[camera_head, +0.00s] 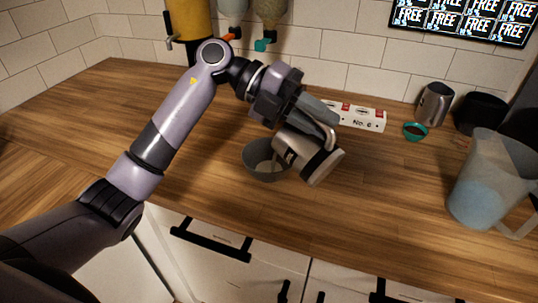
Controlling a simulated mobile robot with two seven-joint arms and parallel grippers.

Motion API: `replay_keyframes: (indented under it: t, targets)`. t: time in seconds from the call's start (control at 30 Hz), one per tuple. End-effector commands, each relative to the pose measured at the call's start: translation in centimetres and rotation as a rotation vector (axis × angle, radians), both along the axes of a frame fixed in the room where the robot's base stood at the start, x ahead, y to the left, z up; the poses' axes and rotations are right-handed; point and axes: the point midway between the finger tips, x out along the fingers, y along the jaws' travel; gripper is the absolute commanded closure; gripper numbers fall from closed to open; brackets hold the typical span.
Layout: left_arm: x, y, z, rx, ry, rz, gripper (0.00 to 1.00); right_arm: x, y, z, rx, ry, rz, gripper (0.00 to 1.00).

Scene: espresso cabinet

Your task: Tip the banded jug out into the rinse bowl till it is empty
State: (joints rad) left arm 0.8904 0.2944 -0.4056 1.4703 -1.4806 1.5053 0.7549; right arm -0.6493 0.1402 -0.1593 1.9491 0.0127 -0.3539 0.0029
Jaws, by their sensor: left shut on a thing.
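The banded jug (305,156), silver-grey with a dark band and a pale band, hangs tilted well over on its side. My left gripper (318,117) is shut on it at its handle, on the upper side. The jug's left end is over the right part of the grey rinse bowl (252,163), and its other end points down to the right. The bowl stands upright on the counter, partly hidden by the jug. A pale streak shows inside the bowl; I cannot tell if it is poured liquid. The jug's inside is hidden. My right gripper is not in view.
A white box (366,119) lies behind the jug. A teal cup (415,132), a steel pitcher (434,104) and a dark container (482,113) stand at the back right. A large clear pitcher (484,185) stands at the right. The wooden counter (375,205) is free in front.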

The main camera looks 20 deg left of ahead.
Motion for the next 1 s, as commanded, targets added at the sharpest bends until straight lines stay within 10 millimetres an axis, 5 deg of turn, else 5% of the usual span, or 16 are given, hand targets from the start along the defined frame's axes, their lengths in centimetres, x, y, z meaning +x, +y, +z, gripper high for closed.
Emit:
replay_keyframes:
  t: [0.73,0.9,1.0]
  targets:
    - [1.7,3.2,1.3,-0.165,0.083,0.001,1.00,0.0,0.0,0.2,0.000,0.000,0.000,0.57]
    - [-0.3,-0.4,0.1,0.000,-0.010,-0.008,1.00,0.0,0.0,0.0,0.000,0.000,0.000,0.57]
    - [-0.4,-0.8,-0.5,0.075,-0.039,0.002,1.00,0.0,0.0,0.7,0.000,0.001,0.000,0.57]
